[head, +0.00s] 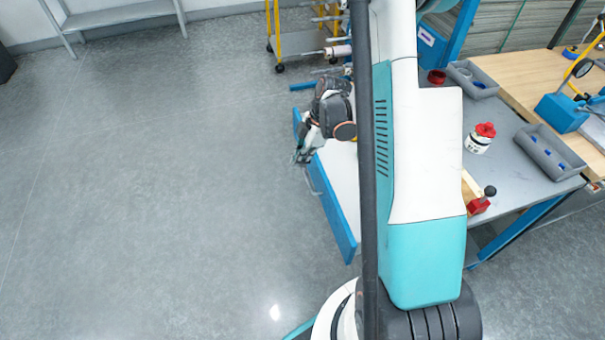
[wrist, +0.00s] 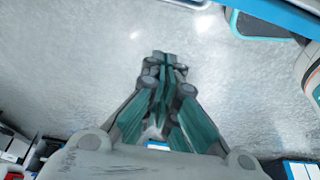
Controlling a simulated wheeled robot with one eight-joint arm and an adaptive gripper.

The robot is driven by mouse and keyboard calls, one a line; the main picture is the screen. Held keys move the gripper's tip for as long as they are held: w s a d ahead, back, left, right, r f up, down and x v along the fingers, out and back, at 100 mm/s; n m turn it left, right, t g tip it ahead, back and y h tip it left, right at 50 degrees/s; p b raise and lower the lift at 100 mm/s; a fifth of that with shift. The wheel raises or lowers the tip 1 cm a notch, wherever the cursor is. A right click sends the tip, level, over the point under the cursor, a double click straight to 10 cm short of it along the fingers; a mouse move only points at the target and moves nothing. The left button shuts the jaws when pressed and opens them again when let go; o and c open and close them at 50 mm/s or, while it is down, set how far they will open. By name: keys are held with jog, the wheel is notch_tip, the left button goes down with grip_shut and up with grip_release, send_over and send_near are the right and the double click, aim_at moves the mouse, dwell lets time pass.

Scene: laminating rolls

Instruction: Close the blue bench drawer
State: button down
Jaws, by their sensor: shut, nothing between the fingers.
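The blue bench drawer (head: 338,222) stands pulled out from the left side of the grey bench, its blue front facing the open floor. A pale handle (head: 313,178) shows on that front. My gripper (head: 301,157) is at the outer side of the drawer front, near the handle, pointing down. I cannot tell whether it touches the front. In the wrist view my gripper (wrist: 161,60) has its fingers together with nothing between them, over grey floor. My arm hides part of the drawer and the bench edge.
The grey bench top (head: 508,147) holds a red-capped white bottle (head: 480,138), a grey bin (head: 548,153) and a red clamp-like tool (head: 480,201). A yellow-framed cart (head: 300,42) with rolls stands behind the drawer. The floor (head: 150,190) to the left is clear.

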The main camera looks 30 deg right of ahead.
jog(key=b+x, duration=0.4)
jog(key=x, duration=0.6)
jog(key=shift+s+d+f+b, duration=0.1)
jog(key=shift+s+d+b, duration=0.05)
jog(key=shift+d, duration=0.5)
jog(key=shift+s+d+f+b, duration=0.1)
jog(key=shift+s+d+b, duration=0.1)
jog(key=shift+d, duration=0.4)
jog(key=shift+s+d+f+b, duration=0.1)
jog(key=shift+s+d+b, duration=0.05)
jog(key=shift+d, duration=0.5)
jog(key=shift+d, duration=0.1)
